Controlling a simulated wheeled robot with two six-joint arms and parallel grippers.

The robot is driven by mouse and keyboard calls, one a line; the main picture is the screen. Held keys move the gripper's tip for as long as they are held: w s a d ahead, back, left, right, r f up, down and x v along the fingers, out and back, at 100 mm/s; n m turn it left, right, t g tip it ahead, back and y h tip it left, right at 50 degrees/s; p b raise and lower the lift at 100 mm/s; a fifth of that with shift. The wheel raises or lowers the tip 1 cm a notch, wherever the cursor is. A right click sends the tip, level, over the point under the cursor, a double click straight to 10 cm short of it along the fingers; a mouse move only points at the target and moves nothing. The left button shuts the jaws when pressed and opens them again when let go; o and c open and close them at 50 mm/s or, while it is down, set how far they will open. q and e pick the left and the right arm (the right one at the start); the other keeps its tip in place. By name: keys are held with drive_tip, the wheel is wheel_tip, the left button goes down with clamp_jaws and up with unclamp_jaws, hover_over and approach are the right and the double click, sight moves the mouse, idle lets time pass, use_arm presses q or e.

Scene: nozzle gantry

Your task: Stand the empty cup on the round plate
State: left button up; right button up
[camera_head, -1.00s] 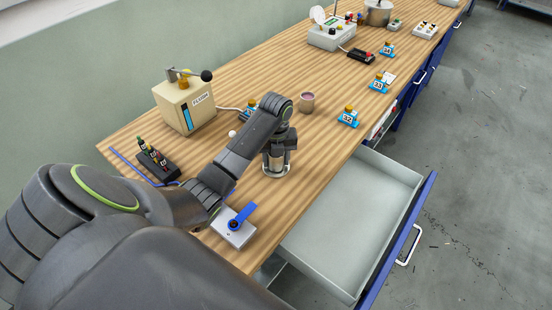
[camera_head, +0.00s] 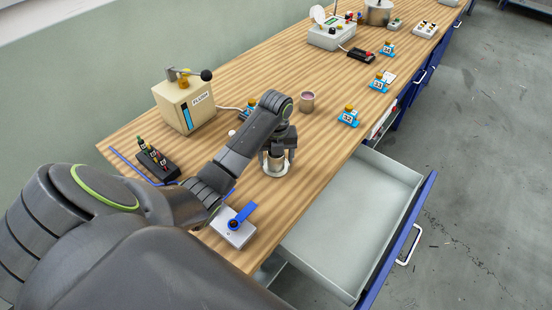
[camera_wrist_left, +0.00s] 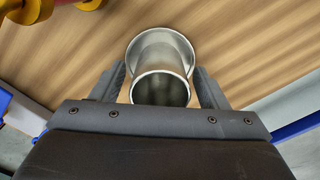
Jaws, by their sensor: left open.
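The empty cup (camera_head: 276,163) is a grey metallic cylinder with an open top. It stands upright on the small pale round plate (camera_head: 274,175) near the front of the bench. My left gripper (camera_head: 278,157) is open, with its fingers on either side of the cup. In the left wrist view the cup (camera_wrist_left: 160,91) shows its dark, empty inside between the spread fingers, with gaps beside it. The plate (camera_wrist_left: 187,47) shows behind it as a silvery round rim. My right gripper is not in view.
A second cup (camera_head: 307,102) with pinkish contents stands farther back. A box with a blue lever (camera_head: 235,228) is at the near edge. An open drawer (camera_head: 345,220) juts out at the right. A beige box (camera_head: 185,106) stands by the wall.

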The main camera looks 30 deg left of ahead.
use_arm(q)
wheel_tip(320, 180, up, 4)
drive_tip(key=shift+f, duration=0.25)
wheel_tip(320, 180, up, 8)
drive_tip(key=p, duration=0.7)
drive_tip(key=shift+f, duration=0.15)
